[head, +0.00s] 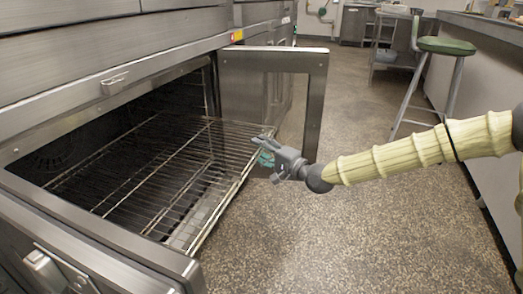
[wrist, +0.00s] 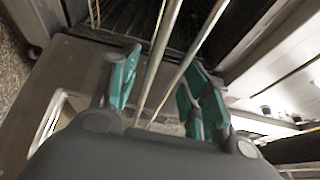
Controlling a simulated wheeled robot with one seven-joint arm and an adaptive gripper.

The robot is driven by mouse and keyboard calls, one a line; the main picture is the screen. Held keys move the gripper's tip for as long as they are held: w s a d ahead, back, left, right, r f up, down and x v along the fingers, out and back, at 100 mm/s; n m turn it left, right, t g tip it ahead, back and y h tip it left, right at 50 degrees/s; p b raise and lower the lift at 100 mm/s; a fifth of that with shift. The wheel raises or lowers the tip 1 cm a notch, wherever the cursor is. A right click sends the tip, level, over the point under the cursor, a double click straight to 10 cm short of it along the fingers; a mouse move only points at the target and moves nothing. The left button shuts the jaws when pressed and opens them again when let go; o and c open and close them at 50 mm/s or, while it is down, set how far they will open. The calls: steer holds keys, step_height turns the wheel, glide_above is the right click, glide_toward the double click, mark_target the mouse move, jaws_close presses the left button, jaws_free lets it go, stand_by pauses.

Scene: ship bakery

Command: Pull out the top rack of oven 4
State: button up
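A wire rack (head: 165,170) lies level in the open oven (head: 75,130). Its front edge reaches out past the oven's opening in the head view. My gripper (head: 265,149) is at the far part of this front edge. In the wrist view, its green fingers (wrist: 160,92) stand apart, with two parallel metal bars of the rack (wrist: 165,55) running between them. Gaps show between the bars and the fingers, and I cannot tell whether either finger touches. No oven number can be read.
An oven door (head: 316,100) stands open just beyond my gripper. Another metal panel (head: 90,250) with a handle is in the near left corner. A green stool (head: 446,46) stands by the counter (head: 485,110).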

steer(key=shift+s, duration=0.1)
steer(key=v, duration=1.2)
